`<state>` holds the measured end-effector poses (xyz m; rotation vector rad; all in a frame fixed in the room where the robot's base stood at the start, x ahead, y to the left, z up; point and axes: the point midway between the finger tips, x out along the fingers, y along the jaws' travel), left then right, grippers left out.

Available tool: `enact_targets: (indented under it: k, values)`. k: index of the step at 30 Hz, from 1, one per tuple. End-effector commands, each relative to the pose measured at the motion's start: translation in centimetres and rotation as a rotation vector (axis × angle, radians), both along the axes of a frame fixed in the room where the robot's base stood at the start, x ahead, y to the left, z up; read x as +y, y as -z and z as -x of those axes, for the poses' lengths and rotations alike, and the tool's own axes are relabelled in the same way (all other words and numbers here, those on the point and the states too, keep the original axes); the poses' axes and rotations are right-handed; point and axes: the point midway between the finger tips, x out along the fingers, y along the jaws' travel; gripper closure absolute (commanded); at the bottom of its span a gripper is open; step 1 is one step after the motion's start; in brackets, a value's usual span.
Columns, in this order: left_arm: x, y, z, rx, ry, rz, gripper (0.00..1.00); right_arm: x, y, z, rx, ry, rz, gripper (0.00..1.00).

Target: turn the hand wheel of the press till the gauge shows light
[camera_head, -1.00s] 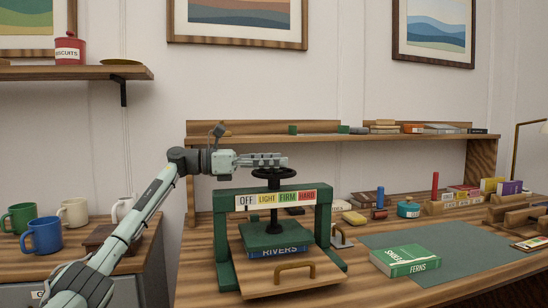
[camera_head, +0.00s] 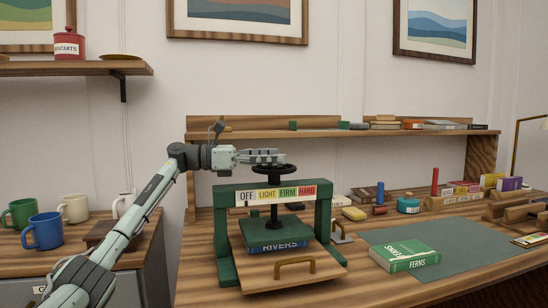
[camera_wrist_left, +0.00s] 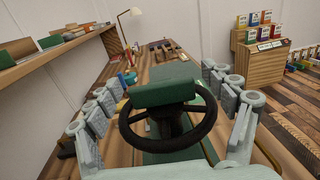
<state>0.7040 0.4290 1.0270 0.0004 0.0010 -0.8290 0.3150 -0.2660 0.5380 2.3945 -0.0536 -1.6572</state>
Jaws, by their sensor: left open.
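The green press (camera_head: 224,240) stands on the bench with its black hand wheel (camera_head: 282,170) on top. A strip marked OFF, LIGHT, FIRM, HARD, the gauge (camera_head: 277,195), runs along its crossbeam; I cannot make out a pointer. A blue book marked RIVERS (camera_head: 281,247) lies under the green plate. My left gripper (camera_head: 264,157) is open at the wheel, coming in from the left. In the left wrist view its fingers (camera_wrist_left: 165,92) stand on both sides of the wheel (camera_wrist_left: 150,135); I cannot tell whether they touch it. My right gripper is not in view.
A green FERNS book (camera_head: 405,257) lies on a grey-green mat (camera_head: 460,262) to the right. Mugs (camera_head: 43,231) stand on a cabinet at left. A wooden shelf (camera_head: 340,136) runs behind the press. Small items sit along the bench's back.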

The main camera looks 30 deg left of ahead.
Motion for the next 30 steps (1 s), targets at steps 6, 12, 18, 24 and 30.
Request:
enact_targets:
  k: [6,12,18,24,30]
  values:
    - [1.2,0.0,1.0,0.001,-0.004,-0.001,0.17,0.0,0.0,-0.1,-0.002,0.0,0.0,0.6]
    - [4.3,0.1,3.8,0.002,-0.005,-0.002,0.17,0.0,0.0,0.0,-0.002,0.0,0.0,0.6]
    - [7.1,0.1,6.4,0.002,-0.004,-0.001,0.17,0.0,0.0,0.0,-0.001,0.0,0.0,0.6]
    - [8.6,0.0,7.9,0.001,-0.001,0.0,0.17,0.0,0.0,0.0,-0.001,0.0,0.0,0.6]
    - [8.9,0.0,8.2,0.0,0.001,0.0,0.17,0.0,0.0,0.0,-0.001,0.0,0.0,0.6]
